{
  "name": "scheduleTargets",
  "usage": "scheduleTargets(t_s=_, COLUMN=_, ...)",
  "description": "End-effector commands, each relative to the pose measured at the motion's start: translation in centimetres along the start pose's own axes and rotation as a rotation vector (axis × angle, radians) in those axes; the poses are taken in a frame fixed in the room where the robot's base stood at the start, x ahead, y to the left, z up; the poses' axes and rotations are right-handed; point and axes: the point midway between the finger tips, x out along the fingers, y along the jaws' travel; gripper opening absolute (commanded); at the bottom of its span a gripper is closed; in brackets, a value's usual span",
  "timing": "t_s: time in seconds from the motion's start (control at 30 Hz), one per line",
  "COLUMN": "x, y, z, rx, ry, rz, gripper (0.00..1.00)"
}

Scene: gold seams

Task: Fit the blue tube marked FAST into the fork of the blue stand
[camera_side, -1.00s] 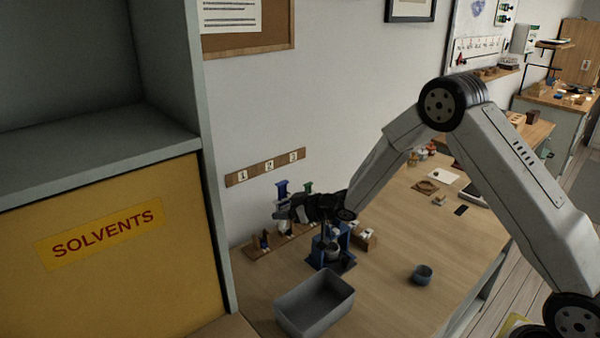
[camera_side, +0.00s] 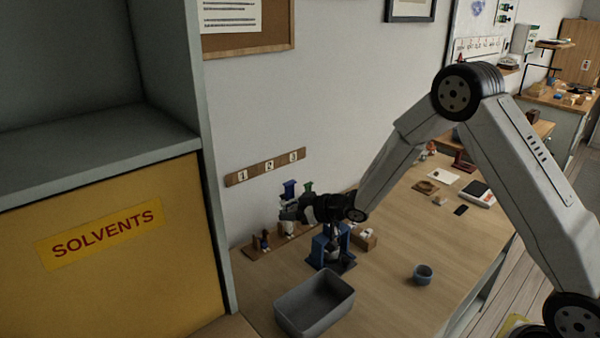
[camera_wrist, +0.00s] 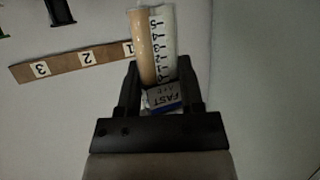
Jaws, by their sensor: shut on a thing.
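My gripper (camera_wrist: 160,90) is shut on the tube marked FAST (camera_wrist: 152,45), whose label shows between the fingers in the wrist view. The blue stand (camera_side: 320,250) is on the bench, below and to the right of my gripper's fingers. Its fork is partly hidden by my arm. The tube is apart from the stand.
A wooden rack (camera_side: 256,250) with small items stands behind. A numbered strip (camera_side: 265,167) is on the wall.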

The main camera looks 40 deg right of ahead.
Motion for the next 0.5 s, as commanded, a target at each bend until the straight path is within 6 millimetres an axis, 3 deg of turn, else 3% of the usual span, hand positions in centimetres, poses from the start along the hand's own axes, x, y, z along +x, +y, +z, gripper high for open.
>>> scheduleTargets(t_s=0.27, x=-0.8, y=1.3, z=-0.3, rx=0.000, ry=0.006, rz=0.002, gripper=0.00)
scheduleTargets(t_s=0.5, x=-3.5, y=4.9, z=-1.0, rx=-0.001, ry=0.014, rz=0.004, gripper=0.00)
